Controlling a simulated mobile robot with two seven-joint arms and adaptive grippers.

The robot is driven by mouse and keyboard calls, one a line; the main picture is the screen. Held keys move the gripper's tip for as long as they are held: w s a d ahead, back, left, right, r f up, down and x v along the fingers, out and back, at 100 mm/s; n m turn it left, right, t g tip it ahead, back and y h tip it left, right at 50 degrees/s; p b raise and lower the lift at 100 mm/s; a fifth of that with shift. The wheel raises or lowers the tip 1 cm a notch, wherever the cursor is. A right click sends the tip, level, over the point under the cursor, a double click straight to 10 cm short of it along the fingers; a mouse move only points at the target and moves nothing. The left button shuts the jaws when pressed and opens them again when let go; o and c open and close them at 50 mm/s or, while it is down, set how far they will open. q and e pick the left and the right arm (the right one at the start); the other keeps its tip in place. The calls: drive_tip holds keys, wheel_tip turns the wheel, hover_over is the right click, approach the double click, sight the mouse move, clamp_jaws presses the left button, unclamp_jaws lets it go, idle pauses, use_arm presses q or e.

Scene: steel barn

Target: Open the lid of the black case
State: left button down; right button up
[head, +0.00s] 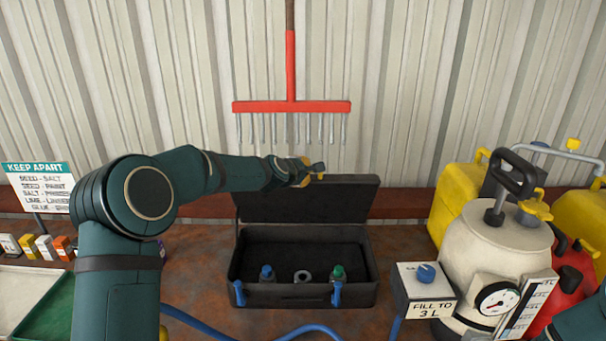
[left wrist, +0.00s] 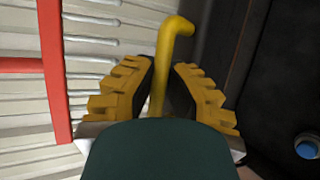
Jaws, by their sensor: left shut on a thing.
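The black case (head: 300,296) stands on the rusty surface in the middle of the head view. Its lid (head: 300,206) is raised at the back and stands roughly upright, with the inside of the case in view. My left gripper (head: 314,172) is at the lid's top edge. In the left wrist view my left gripper (left wrist: 163,80) is shut on a yellow bent rod (left wrist: 172,40). Whether the rod joins the lid is hidden. Two blue latches (head: 239,293) hang on the case's front. My right gripper is not in view.
Inside the case are a blue-capped item (head: 267,273), a ring (head: 302,277) and a green-capped item (head: 338,273). A red rake (head: 291,106) hangs behind. A white tank (head: 505,250) and a dial box (head: 424,280) stand right. A blue hose (head: 305,329) crosses in front.

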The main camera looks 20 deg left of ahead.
use_arm(q)
drive_tip(key=shift+r, duration=0.1)
idle(0.3)
drive_tip(key=c, duration=1.1)
unclamp_jaws()
drive_tip(key=shift+o, duration=0.5)
drive_tip(key=shift+s, duration=0.15)
drive_tip(key=shift+s, duration=0.1)
drive_tip(key=v, duration=1.2)
